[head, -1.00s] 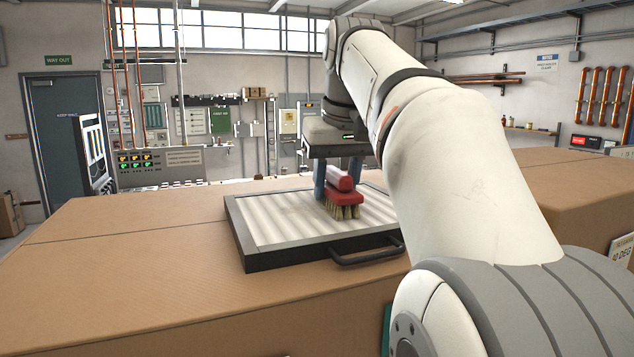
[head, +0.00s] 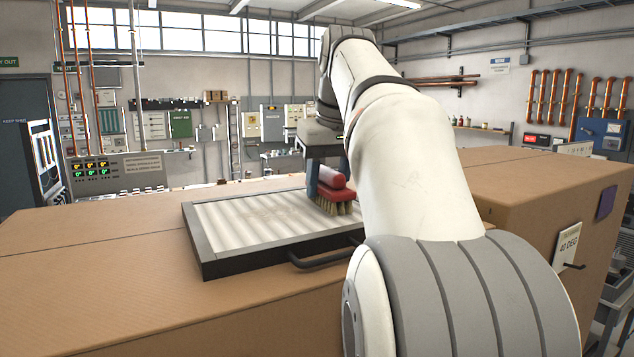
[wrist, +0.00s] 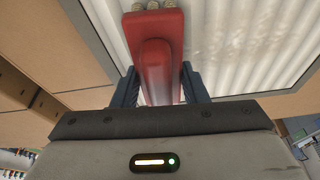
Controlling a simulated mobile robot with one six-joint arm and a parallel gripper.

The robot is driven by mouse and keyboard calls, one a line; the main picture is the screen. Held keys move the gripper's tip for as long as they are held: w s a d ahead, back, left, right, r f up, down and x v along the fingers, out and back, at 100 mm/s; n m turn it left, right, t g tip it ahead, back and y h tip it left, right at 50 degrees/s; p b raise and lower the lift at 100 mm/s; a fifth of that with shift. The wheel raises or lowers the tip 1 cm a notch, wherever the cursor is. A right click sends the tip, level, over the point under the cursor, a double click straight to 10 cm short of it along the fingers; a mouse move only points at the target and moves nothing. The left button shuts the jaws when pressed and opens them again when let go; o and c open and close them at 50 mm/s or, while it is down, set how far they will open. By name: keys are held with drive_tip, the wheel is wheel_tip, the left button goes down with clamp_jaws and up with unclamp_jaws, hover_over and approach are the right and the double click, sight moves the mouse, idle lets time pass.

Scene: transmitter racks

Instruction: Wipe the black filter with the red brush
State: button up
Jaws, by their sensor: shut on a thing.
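The black filter (head: 207,262) lies flat on a brown box top. It has a dark frame, a pale pleated face with a faint brownish smudge, and a handle (head: 322,258) on its near side. The red brush (head: 336,194) is in my gripper (head: 328,176), bristles down, over the right part of the filter face. The bristles look to be at the pleats, but contact is not certain. In the wrist view, my gripper (wrist: 157,88) is shut on the brush's red handle (wrist: 155,65), with the pleated face (wrist: 240,40) beyond it. My arm hides the filter's right end.
The brown box top (head: 90,270) is clear left of the filter. Another brown box (head: 540,200) stands at the right with a label (head: 567,245) on its side. Panels and copper pipes line the far walls.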

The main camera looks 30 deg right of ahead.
drive_tip(key=shift+d, duration=0.25)
drive_tip(key=shift+w+f, duration=0.1)
drive_tip(key=shift+w, duration=0.5)
drive_tip(key=shift+a, duration=5.4)
drive_tip(key=shift+w+a, duration=0.1)
drive_tip(key=shift+a, duration=2.6)
drive_tip(key=shift+w+d, duration=0.1)
drive_tip(key=shift+w, duration=0.55)
drive_tip(key=shift+d, duration=1.7)
drive_tip(key=shift+s+d, duration=0.1)
drive_tip(key=shift+d, duration=6.15)
